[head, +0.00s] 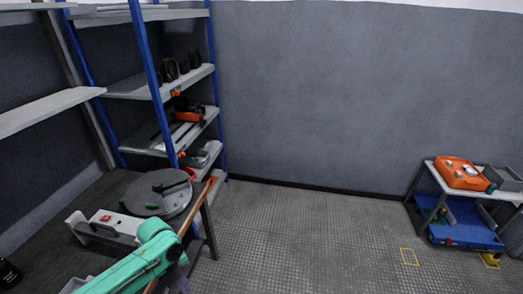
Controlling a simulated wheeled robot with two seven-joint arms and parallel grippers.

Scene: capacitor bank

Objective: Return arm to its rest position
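A teal arm link (137,262), mine, comes in from the bottom edge at the lower left. It ends in a rounded joint above the front edge of a dark workbench, with a darker part hanging on its right side. Neither of my grippers shows in the head view, so their state and anything in them are hidden. No part of my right arm is in view.
The workbench (52,205) holds a grey machine with a round disc (157,192), close to my arm. A blue-framed shelf rack (136,87) stands behind it. A cart (433,180) with an orange case (462,173) stands far right. The middle floor (300,240) is clear.

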